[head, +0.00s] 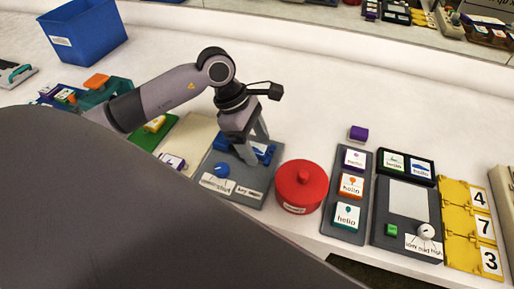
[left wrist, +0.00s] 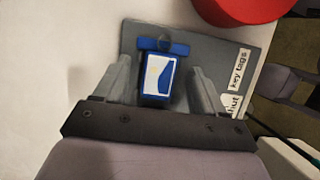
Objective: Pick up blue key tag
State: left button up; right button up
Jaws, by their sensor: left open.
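The blue key tag (left wrist: 159,76) has a white face with a blue mark. In the left wrist view my left gripper (left wrist: 160,74) is open, with one finger on each side of the tag and gaps visible between. In the head view my left gripper (head: 254,150) reaches down over the board (head: 213,163); a blue part of the tag or bar (head: 265,152) shows by the fingers, partly hidden. My right gripper is not in view.
A round red lidded tin (head: 302,186) stands just right of the board. A blue knob (head: 221,170) is on the board's left part. Panels with "hello" cards (head: 351,187) and yellow number plates (head: 460,225) lie farther right. A blue bin (head: 85,32) stands back left.

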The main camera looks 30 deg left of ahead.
pick_arm(q)
jog(key=c, duration=1.1)
jog(key=shift+c, duration=0.2)
jog(key=shift+r, duration=0.15)
